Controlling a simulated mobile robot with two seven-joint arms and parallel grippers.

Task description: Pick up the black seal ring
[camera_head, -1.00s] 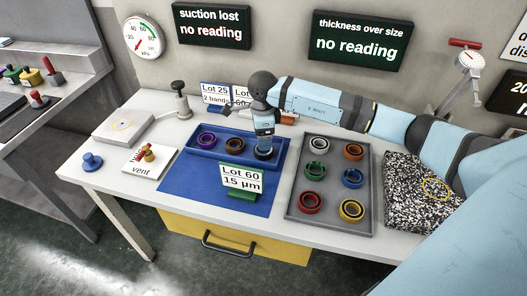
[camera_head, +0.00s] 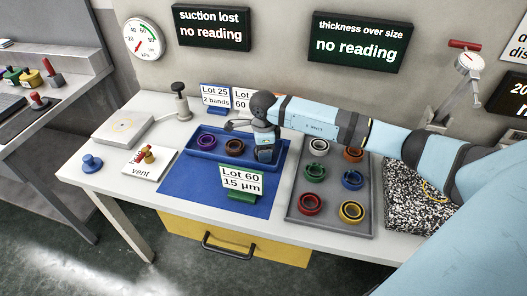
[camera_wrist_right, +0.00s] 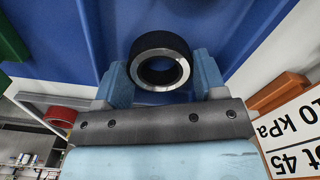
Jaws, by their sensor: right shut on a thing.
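The black seal ring (camera_wrist_right: 150,43) shows in the right wrist view, with a bright metal inner face, between the two fingers. My right gripper (camera_head: 266,157) is over the right end of the blue tray (camera_head: 215,163) and is shut on the ring. Its fingers also show in the right wrist view (camera_wrist_right: 160,84). In the head view the ring is hidden by the gripper, so its height above the tray is hard to tell. My left gripper is not in view.
A purple ring (camera_head: 206,141) and a brown ring (camera_head: 235,147) sit in the blue tray. A grey tray (camera_head: 330,227) with several coloured rings is to the right, beside a speckled slab (camera_head: 403,212). The blue mat's left front is clear.

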